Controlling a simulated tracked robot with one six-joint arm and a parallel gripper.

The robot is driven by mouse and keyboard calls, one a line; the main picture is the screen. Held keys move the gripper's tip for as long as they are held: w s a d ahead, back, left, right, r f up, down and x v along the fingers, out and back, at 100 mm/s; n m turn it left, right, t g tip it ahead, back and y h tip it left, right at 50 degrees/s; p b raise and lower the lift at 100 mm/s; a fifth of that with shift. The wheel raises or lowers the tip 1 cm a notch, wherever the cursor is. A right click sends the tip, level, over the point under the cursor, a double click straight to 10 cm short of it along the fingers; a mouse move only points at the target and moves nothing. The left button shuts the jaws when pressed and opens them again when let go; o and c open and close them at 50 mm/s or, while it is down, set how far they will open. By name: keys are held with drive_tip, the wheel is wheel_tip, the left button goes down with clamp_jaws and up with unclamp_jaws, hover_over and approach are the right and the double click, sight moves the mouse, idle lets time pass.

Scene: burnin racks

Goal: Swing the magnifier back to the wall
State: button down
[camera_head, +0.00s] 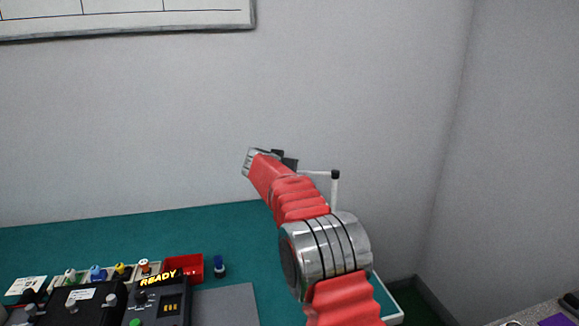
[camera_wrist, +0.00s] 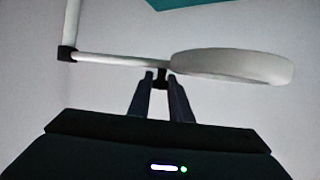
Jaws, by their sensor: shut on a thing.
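The magnifier shows in the wrist view as a pale round head (camera_wrist: 232,66) seen nearly edge-on, on a white arm (camera_wrist: 115,60) with a black elbow joint (camera_wrist: 67,53). In the head view its white arm (camera_head: 318,172) and elbow (camera_head: 336,174) stick out to the right behind my red arm; its head is hidden there. My gripper (camera_wrist: 162,77) has its two dark fingers closed on a small black grip (camera_wrist: 161,82) where head and arm meet. In the head view my gripper (camera_head: 285,158) is partly hidden, above the bench. The grey wall (camera_head: 380,80) stands behind.
The green bench top (camera_head: 120,232) lies below. A black device reading READY (camera_head: 158,300), a red bin (camera_head: 184,267), a blue-capped item (camera_head: 219,267) and several small coloured parts stand at its front left. The wall around the magnifier looks clear.

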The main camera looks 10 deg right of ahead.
drive_tip(key=shift+w+d+r, duration=0.1)
drive_tip(key=shift+d+r, duration=0.05)
drive_tip(key=c, duration=2)
unclamp_jaws()
drive_tip(key=shift+c, duration=0.2)
drive_tip(key=shift+o, duration=0.6)
drive_tip(key=shift+w, duration=0.1)
drive_tip(key=o, duration=0.3)
